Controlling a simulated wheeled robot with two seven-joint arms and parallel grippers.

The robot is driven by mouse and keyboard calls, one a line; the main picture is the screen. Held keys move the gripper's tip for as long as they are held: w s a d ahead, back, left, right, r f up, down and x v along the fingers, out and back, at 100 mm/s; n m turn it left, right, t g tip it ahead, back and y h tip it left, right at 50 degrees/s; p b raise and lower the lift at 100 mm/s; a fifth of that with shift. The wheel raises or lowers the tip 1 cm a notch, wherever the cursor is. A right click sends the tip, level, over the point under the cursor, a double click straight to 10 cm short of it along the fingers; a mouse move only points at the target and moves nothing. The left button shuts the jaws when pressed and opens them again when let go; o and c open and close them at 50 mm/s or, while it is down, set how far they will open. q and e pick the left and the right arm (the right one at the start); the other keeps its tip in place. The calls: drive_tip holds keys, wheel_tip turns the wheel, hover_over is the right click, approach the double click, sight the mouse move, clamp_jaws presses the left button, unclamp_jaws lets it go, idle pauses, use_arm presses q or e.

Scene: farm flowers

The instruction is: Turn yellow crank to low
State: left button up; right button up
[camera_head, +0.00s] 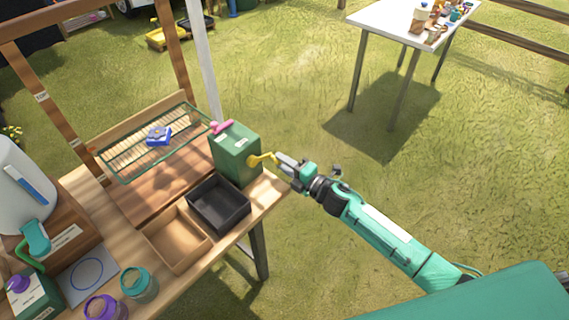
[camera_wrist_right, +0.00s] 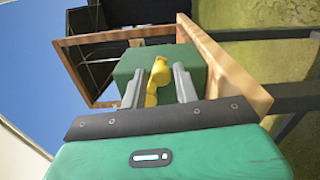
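The yellow crank (camera_head: 262,158) sticks out from the right side of a green box (camera_head: 235,153) on the wooden bench. My right gripper (camera_head: 283,161) is at the crank's outer end, coming from the right. In the right wrist view, the yellow crank (camera_wrist_right: 160,72) lies between the two grey fingers of the right gripper (camera_wrist_right: 155,82). The fingers stand apart with gaps beside the crank, so the gripper looks open around it. The green box (camera_wrist_right: 135,62) is just beyond the fingertips. No low marking is readable. My left gripper is not in view.
A pink handle (camera_head: 222,127) sits on top of the green box. A black tray (camera_head: 219,204) and a wooden tray (camera_head: 177,240) are close by on the bench. A wire rack (camera_head: 120,165) is behind. Open grass lies to the right, with a white table (camera_head: 385,20) farther off.

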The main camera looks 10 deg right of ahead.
use_arm(q)
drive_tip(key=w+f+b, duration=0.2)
drive_tip(key=b, duration=0.1)
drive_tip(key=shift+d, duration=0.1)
use_arm(e)
drive_tip(key=v, duration=1.3)
drive_tip(key=shift+s+d, duration=0.25)
drive_tip(key=shift+s, duration=0.1)
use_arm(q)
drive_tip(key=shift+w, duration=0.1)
